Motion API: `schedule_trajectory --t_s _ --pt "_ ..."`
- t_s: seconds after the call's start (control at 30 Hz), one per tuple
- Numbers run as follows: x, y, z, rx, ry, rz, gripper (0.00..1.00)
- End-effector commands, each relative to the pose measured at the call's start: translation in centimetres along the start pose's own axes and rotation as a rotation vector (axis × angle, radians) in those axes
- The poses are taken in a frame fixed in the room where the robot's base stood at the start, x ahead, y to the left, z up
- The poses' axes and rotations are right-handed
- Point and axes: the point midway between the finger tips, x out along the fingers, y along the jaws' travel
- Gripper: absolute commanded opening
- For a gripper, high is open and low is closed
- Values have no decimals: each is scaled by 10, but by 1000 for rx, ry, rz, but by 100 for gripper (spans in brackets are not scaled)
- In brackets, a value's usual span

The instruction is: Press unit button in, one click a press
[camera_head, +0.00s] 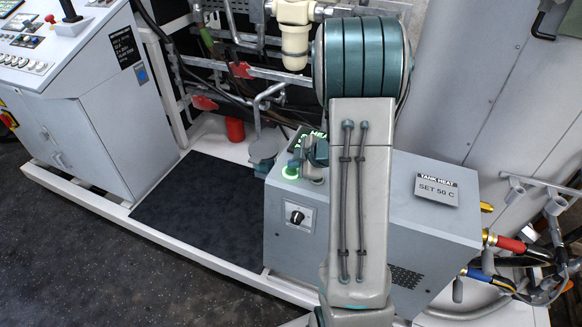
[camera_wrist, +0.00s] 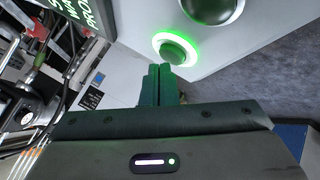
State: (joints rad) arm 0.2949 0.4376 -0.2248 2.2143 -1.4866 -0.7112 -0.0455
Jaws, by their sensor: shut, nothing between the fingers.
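The grey heater unit (camera_head: 420,225) stands right of centre in the head view, with a sign reading TANK HEAT, SET 50 C. A button (camera_head: 290,172) with a glowing green ring is at its upper left corner. In the wrist view the green button (camera_wrist: 175,51) sits in its lit ring just beyond my fingertips. My gripper (camera_head: 304,162) is at the unit's top, beside the button and partly hidden by my arm. In the wrist view my gripper (camera_wrist: 160,68) is shut and empty. I cannot tell whether the fingertips touch the button.
A second rounded dark green knob or button (camera_wrist: 210,6) is at the top of the wrist view. A lit display (camera_wrist: 68,20) is at upper left. The unit's front has a black dial (camera_head: 297,216). Hoses (camera_head: 505,244) are at right; a dark mat (camera_head: 200,205) lies clear at left.

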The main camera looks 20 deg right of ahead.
Motion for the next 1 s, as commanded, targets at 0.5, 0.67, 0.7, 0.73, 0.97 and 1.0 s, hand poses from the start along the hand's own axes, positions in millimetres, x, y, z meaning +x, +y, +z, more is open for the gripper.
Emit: schedule_trajectory --t_s 0.5,0.67,0.7,0.73,0.97,1.0 --pt "-16 12 -11 1 0 1 0" --pt "-26 19 -19 1 0 1 0" --pt "-29 21 -21 1 0 1 0" --pt "-31 22 -22 1 0 1 0" --pt "-43 31 -31 0 0 1 0" --pt "-43 31 -31 0 0 1 0"
